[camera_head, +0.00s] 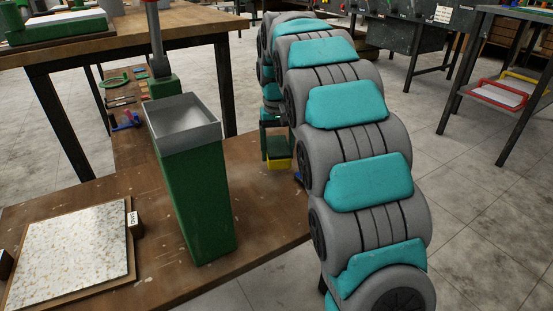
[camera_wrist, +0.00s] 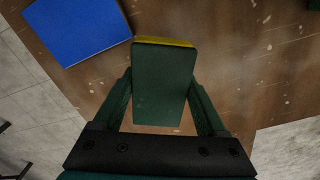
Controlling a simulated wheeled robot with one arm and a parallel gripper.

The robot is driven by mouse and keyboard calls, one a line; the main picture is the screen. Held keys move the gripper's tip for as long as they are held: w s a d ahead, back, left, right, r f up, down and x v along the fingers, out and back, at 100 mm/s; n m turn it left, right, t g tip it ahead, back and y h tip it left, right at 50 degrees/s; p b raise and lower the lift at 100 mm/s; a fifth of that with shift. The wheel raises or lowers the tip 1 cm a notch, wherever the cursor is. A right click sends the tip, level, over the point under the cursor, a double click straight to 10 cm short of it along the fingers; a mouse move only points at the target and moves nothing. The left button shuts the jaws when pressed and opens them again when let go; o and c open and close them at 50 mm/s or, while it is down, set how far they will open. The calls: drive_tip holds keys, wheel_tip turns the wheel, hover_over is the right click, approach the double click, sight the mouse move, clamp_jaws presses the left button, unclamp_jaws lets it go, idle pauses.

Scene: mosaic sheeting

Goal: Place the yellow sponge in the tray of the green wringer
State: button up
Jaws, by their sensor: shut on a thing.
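My gripper (camera_wrist: 163,88) is shut on the yellow sponge (camera_wrist: 165,42), with one finger on each side of it. In the wrist view the sponge shows a dark green face with a thin yellow edge at its far end. In the head view its yellow part (camera_head: 280,163) shows below my gripper, partly hidden by my arm. A tall green box with a shallow grey tray on top, apparently the green wringer (camera_head: 200,205), stands on the brown bench to the left of my gripper. Its grey tray (camera_head: 185,120) looks empty. The sponge is apart from it.
A speckled white panel (camera_head: 75,257) lies on the bench (camera_head: 262,215) at the front left, beside a small labelled block (camera_head: 135,224). A blue flat piece (camera_wrist: 78,28) lies near the sponge. Small tools and a post with a red handle (camera_head: 152,22) stand farther back.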

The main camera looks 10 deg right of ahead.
sight(277, 144)
drive_tip(key=shift+w, duration=0.45)
drive_tip(key=shift+f, duration=1.8)
drive_tip(key=o, duration=1.2)
drive_tip(key=shift+f, duration=0.15)
drive_tip(key=shift+o, duration=0.2)
wheel_tip(277, 144, up, 12)
drive_tip(key=shift+r, duration=0.2)
